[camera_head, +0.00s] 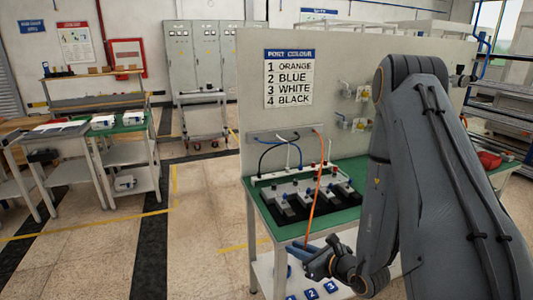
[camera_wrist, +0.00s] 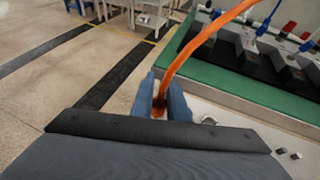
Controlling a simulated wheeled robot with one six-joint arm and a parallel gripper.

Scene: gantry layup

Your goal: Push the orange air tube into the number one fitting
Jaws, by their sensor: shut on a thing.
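The orange air tube (camera_head: 313,190) runs down from the board, in front of the green bench, to my gripper (camera_head: 306,249). In the wrist view the tube (camera_wrist: 190,48) curves up and right from between the blue fingers of my gripper (camera_wrist: 160,98), which are shut on its end. The held end is low, in front of the bench edge and apart from any fitting. A row of grey and black blocks (camera_head: 300,197) stands on the green bench top (camera_head: 350,170). I cannot tell which fitting is number one.
A sign (camera_head: 289,78) on the board lists 1 orange, 2 blue, 3 white, 4 black. Blue, white and black tubes loop at the board's lower left. Blue number tags (camera_head: 311,294) show below the bench top. Open floor lies left of the bench.

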